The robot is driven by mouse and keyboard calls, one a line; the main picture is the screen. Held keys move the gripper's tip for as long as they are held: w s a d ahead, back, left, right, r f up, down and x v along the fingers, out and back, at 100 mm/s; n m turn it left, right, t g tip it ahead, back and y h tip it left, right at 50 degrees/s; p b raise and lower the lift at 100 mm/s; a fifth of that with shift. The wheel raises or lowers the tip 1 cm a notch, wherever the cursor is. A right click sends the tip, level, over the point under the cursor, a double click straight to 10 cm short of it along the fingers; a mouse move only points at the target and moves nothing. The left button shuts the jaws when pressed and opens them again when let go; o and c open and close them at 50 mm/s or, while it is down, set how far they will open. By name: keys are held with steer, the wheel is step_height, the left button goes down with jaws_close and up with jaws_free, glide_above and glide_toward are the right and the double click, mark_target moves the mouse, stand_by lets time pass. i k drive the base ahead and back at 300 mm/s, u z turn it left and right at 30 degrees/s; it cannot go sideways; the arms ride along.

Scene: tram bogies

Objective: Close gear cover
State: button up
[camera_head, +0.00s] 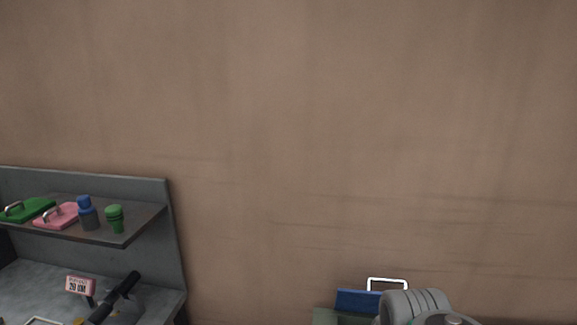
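No gear cover can be made out for certain. At the bottom right, a blue panel (357,300) stands on a green body (326,317), with a thin white frame (388,280) rising behind it. A grey ribbed rounded part (418,304) is just right of the panel and cut off by the lower edge. I cannot tell whether any of these is the gear cover. My gripper is not in view.
A grey workbench (35,283) at the lower left has a shelf (125,233) holding green (30,209) and pink (57,215) handled plates, a blue-capped bottle (87,213) and a green-capped jar (115,219). A pink sign (80,285) and black tool (115,297) are below. A brown wall (300,120) stands behind.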

mark_target(359, 301)
steer(key=u, duration=0.45)
steer(key=k, duration=0.95)
steer(key=z, duration=0.5)
steer(key=i, duration=0.5)
steer(key=z, duration=0.25)
